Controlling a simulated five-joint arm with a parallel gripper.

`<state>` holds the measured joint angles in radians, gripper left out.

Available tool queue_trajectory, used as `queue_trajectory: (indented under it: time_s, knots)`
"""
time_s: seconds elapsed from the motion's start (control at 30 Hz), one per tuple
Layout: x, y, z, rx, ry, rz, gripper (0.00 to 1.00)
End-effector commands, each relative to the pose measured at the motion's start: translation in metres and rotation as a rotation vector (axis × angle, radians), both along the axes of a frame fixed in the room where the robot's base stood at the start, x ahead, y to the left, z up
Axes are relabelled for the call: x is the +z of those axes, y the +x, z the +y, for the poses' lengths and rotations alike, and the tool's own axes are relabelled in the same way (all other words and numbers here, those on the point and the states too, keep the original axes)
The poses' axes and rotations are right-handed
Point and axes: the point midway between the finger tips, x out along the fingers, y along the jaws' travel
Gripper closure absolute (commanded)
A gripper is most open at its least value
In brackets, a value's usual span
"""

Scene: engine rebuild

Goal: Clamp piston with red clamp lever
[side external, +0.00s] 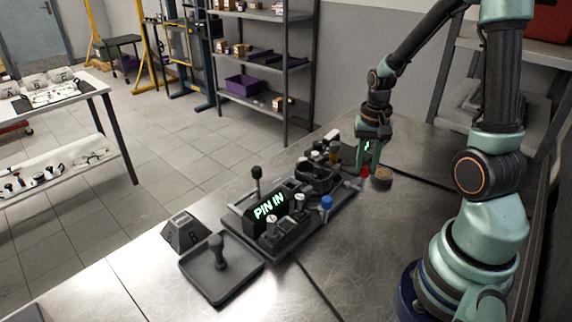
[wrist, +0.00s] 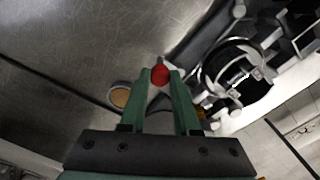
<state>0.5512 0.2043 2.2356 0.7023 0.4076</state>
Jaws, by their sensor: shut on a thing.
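My gripper (side external: 368,162) points down at the far right end of the dark fixture. Its green fingers are closed on the red knob of the clamp lever (side external: 365,172). In the wrist view, the red knob (wrist: 160,75) sits between the fingertips (wrist: 161,80). A round dark holder (side external: 318,176) stands on the fixture to the left of my gripper. It shows in the wrist view as a dark, silver-rimmed ring (wrist: 232,72) with metal parts inside. I cannot tell how the piston is seated there.
A round tan-topped pot (side external: 382,178) stands close beside my gripper. The fixture (side external: 340,203) also carries a blue knob (side external: 326,203), several posts and a display (side external: 268,207) reading "PIN IN". A black tray (side external: 222,270) lies at the front.

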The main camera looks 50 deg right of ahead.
Motion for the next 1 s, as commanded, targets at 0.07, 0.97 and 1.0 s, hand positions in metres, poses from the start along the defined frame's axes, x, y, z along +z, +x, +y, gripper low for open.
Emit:
queue_trajectory:
  time_s: [0.07, 0.97, 1.0]
  knots:
    - [0.001, 0.0, 0.003, -0.073, -0.001, -0.002, 1.0]
    - [0.001, 0.009, 0.03, -0.779, -0.001, -0.002, 1.0]
    - [0.001, 0.009, 0.031, -0.793, -0.001, -0.002, 1.0]
